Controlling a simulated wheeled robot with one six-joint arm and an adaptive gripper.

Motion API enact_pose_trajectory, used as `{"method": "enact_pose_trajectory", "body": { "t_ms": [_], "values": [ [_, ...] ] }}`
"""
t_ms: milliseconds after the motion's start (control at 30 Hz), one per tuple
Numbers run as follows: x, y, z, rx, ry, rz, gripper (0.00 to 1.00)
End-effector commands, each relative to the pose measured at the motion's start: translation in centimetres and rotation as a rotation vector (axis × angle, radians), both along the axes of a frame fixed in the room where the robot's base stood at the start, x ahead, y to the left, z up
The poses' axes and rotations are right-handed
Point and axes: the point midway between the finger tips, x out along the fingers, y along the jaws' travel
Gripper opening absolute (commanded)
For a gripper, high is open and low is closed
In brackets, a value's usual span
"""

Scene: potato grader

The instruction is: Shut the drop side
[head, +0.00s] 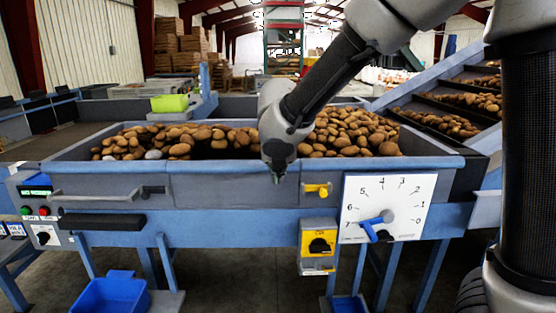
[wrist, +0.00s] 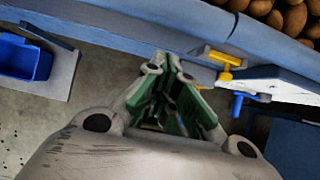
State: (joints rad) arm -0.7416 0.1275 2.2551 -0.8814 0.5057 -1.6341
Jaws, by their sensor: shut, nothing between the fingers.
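The drop side looks like the long grey-blue front panel (head: 225,190) of the potato trough. It appears upright, but I cannot tell whether it is fully closed. A grey bar handle (head: 97,196) and a dark catch (head: 152,191) are on its left, and a yellow catch (head: 318,189) on its right. The yellow catch also shows in the wrist view (wrist: 222,60). My gripper (head: 278,178) is mostly hidden below my wrist, in front of the panel and left of the yellow catch. In the wrist view my gripper (wrist: 166,66) is shut and empty, its green-padded fingers near the blue frame.
Potatoes (head: 345,133) fill the trough. A white dial board (head: 388,207) with a blue lever (head: 376,220) stands right of the yellow catch. A yellow switch box (head: 318,243) hangs below. A blue bin (head: 110,293) is low at left, with open floor beside it.

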Motion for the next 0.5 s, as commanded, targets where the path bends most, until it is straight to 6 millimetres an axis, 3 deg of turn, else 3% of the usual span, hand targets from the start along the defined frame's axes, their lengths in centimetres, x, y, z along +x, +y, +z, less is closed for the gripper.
{"method": "enact_pose_trajectory", "body": {
  "t_ms": [200, 500],
  "values": [
    [3.0, 0.0, -0.4, 0.002, -0.002, -0.001, 0.00],
    [3.7, -0.1, -0.5, 0.003, -0.003, -0.001, 0.00]
  ]
}}
